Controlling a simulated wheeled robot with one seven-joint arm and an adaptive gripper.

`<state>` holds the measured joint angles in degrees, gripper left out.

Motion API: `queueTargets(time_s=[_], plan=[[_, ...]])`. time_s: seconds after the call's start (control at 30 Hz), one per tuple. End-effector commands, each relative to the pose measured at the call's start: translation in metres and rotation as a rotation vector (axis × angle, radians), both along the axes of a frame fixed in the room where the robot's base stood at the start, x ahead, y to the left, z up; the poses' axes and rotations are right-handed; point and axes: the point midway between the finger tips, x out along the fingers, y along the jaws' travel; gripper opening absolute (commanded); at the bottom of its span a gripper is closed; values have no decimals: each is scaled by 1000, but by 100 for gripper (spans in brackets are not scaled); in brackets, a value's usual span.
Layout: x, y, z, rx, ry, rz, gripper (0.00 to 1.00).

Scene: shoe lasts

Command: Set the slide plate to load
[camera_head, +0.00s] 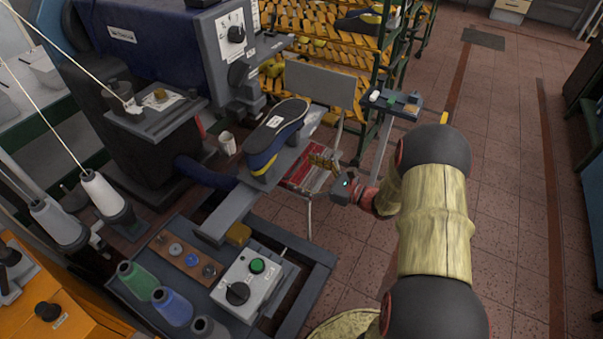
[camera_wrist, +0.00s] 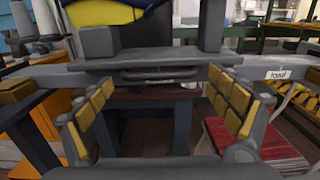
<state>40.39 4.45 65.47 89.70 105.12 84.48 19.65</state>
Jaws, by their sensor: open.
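The grey slide plate (camera_head: 222,218) is a long narrow plate on the machine, with a blue and yellow shoe (camera_head: 270,140) on it. In the wrist view, the front of the slide plate (camera_wrist: 130,62) crosses the upper part, with a dark bar-like handle (camera_wrist: 165,74) under its edge. A label reading "load" (camera_wrist: 278,74) is at the right on the grey rail. My gripper (camera_head: 322,162) is at the right side of the plate, facing it. In the wrist view my gripper (camera_wrist: 165,102) is open, its yellow-padded fingers apart and nothing between them.
A rack (camera_head: 340,45) stands behind.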

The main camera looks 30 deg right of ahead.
Motion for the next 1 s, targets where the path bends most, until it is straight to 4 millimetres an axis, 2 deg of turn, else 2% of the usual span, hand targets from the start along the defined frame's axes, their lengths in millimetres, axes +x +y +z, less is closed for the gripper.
queueTargets(time_s=[0.37, 1.0], plan=[[4, 3, 0, 0, 0, 0, 90], [4, 3, 0, -1, -1, -1, 54]])
